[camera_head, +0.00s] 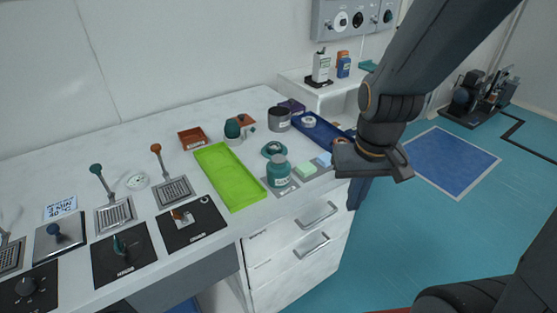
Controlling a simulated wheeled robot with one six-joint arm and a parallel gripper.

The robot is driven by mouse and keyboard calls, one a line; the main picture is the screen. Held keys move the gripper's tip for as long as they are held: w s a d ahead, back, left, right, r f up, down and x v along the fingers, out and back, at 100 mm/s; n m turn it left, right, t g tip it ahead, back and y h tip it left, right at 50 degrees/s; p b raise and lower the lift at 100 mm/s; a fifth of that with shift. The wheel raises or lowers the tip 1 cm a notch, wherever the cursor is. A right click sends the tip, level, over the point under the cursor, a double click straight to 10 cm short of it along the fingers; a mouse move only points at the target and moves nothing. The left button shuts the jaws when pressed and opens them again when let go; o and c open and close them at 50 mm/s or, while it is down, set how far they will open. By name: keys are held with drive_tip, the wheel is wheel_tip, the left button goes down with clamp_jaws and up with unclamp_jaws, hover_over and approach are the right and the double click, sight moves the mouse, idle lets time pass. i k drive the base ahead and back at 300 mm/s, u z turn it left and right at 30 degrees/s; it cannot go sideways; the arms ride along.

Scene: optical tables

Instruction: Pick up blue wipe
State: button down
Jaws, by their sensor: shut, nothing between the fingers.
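A small light blue block (324,159), which looks like the blue wipe, lies on a grey mat at the right front of the white bench. A pale green block (306,168) lies just left of it on the same mat. My gripper (372,163) hangs just right of the blue block in the picture, near the bench's right end. It looks shut and empty, and appears apart from the block. Its fingertips are hard to make out.
A teal bottle (279,172) stands left of the blocks, and a lime green tray (230,176) lies farther left. A dark blue tray (325,131) lies behind. White drawers (300,250) are below the bench edge. Open teal floor (390,240) lies to the right.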

sight(324, 159)
drive_tip(key=z, duration=1.75)
drive_tip(key=i, duration=2.55)
drive_tip(key=u, duration=4.35)
drive_tip(key=i, duration=0.5)
drive_tip(key=z, duration=0.1)
